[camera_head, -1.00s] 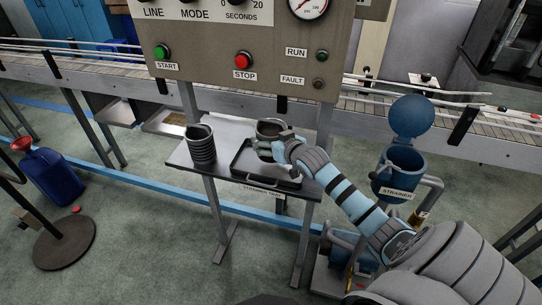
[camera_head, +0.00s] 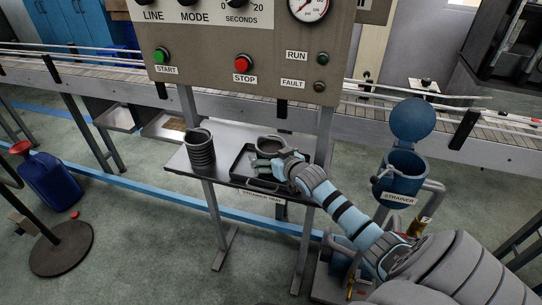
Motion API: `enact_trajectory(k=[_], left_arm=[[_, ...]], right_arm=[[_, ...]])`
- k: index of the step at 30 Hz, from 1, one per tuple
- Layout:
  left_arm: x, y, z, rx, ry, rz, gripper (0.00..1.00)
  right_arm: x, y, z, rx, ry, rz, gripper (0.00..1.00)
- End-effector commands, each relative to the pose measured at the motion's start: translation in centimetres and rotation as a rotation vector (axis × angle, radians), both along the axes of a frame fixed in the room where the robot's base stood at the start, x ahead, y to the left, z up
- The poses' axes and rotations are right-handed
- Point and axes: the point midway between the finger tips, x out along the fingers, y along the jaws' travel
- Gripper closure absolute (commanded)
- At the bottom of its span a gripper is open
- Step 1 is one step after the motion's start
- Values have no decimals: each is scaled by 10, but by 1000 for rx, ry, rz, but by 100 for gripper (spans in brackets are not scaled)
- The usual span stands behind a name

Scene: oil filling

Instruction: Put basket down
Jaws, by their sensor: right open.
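A dark round basket (camera_head: 269,144) stands upright in the black strainer tray (camera_head: 240,160) on the small table. My right gripper (camera_head: 262,161) is at the near side of the basket, low over the tray, and is open. Part of the basket's lower body is hidden behind the gripper. A similar dark ribbed basket (camera_head: 200,148) stands at the left of the table. My left gripper is not in view.
The open blue strainer housing (camera_head: 401,178), with its lid raised, stands right of my right arm. The control panel (camera_head: 220,60) hangs above the table's back. The conveyor (camera_head: 100,75) runs behind. A blue jug (camera_head: 52,180) stands on the floor at left.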

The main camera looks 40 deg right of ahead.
Motion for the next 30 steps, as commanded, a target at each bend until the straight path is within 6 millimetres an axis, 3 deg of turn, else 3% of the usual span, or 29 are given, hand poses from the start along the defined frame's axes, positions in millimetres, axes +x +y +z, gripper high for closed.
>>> enact_trajectory(k=[4, 7, 15, 19, 30], left_arm=[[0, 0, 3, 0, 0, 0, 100], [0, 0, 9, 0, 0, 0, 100], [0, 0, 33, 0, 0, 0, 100], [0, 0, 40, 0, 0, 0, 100], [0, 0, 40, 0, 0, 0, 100]], right_arm=[[-2, 0, 4, -1, 1, 0, 7], [-15, 2, 11, -5, 2, 1, 7], [-79, 14, 39, -5, 4, 5, 7], [-101, 18, 48, -5, 4, 2, 7], [-109, 19, 49, 1, 0, 0, 7]])
